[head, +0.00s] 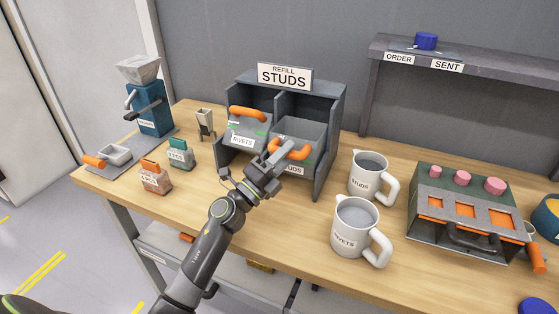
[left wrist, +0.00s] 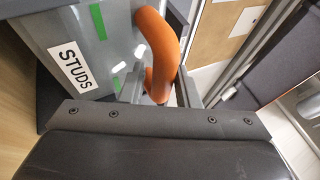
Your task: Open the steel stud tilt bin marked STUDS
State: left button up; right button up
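The steel STUDS tilt bin (head: 309,130) is the right one of two in the grey rack under the REFILL STUDS sign (head: 284,76). It is tilted forward, its open top showing; how far its contents fill it I cannot tell. Its label is partly hidden by my arm in the head view, but the left wrist view shows the bin front (left wrist: 70,30) with the whole label. My left gripper (head: 283,153) is at its orange handle (head: 297,153). In the left wrist view its fingers (left wrist: 158,90) close around the handle (left wrist: 160,45). My right gripper is not in view.
The RIVETS bin (head: 243,130) is beside it, standing upright. STUDS (head: 366,163) and RIVETS (head: 352,215) mugs stand to the right, then a green machine (head: 425,180). A blue dispenser (head: 150,118) and small blocks (head: 155,180) are left. The table front is partly clear.

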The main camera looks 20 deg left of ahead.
pick_arm(q)
jog(key=b+v, duration=0.1)
jog(key=v, duration=0.3)
jog(key=b+v, duration=0.2)
jog(key=v, duration=0.1)
jog(key=b+v, duration=0.1)
jog(key=v, duration=0.3)
jog(key=shift+s+a+f+b, duration=0.1)
jog(key=shift+s+f+b, duration=0.1)
jog(key=shift+f+b, duration=0.2)
jog(key=b+v, duration=0.2)
jog(key=v, duration=0.2)
jog(key=shift+r+b, duration=0.1)
jog(key=shift+b, duration=0.2)
jog(key=shift+s+a+b, duration=0.35)
jog(key=shift+s+b, duration=0.35)
jog(key=shift+s, duration=0.1)
